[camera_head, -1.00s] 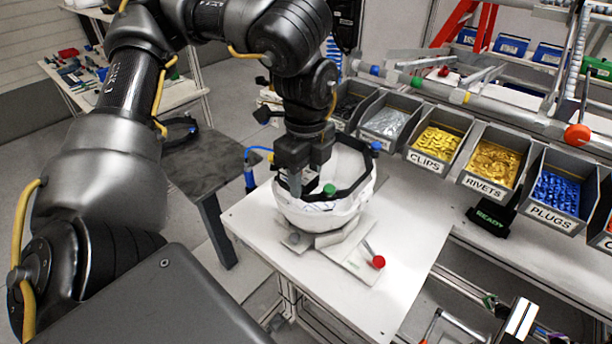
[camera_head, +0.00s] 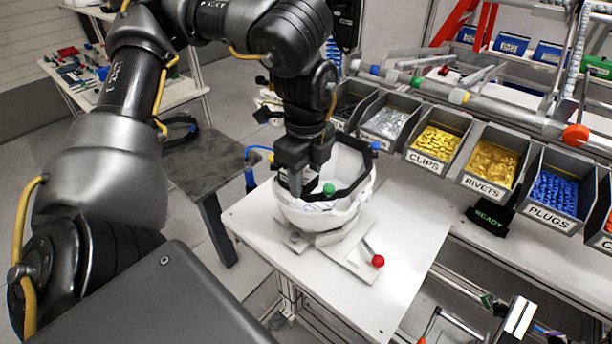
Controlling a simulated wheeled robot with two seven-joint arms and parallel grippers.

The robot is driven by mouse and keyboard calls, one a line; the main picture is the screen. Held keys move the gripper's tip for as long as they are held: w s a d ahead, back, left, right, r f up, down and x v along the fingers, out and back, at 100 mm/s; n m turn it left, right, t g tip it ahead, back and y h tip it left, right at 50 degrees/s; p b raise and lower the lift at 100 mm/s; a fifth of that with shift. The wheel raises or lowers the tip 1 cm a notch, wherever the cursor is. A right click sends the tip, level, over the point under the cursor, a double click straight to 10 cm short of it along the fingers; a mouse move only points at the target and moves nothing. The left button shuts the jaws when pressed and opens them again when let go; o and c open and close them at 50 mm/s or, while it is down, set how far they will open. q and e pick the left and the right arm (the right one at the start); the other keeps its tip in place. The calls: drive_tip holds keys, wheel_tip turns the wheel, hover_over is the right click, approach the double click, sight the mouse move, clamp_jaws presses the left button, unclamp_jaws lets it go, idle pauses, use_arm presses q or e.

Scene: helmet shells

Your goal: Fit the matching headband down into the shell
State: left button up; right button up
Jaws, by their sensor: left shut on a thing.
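The white helmet shell (camera_head: 325,216) sits open side up on a fixture on the white table. A black headband (camera_head: 350,193) shows inside the shell, along its right and far rim. A green knob (camera_head: 329,189) shows inside the shell, and a blue knob (camera_head: 375,146) shows at the far right rim. My left gripper (camera_head: 295,190) reaches down from above into the near left part of the shell, shut on the headband. The gripped spot is partly hidden by the fingers. My right gripper is not in view.
A red-knobbed lever (camera_head: 377,261) sticks out of the fixture plate. Bins of clips (camera_head: 435,145), rivets (camera_head: 490,163) and plugs (camera_head: 553,190) line the right. A dark side table (camera_head: 205,162) with another black band (camera_head: 180,124) stands left. The white table (camera_head: 405,235) is clear at right.

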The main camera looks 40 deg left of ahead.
use_arm(q)
drive_tip(key=shift+f+b, duration=0.4)
drive_tip(key=shift+f, duration=0.2)
drive_tip(key=shift+f+b, duration=0.5)
drive_tip(key=shift+f, duration=0.35)
drive_tip(key=o, duration=1.1)
drive_tip(key=shift+r, duration=0.1)
drive_tip(key=shift+r, duration=0.5)
wheel_tip(320, 180, up, 10)
drive_tip(key=shift+w+f, duration=0.1)
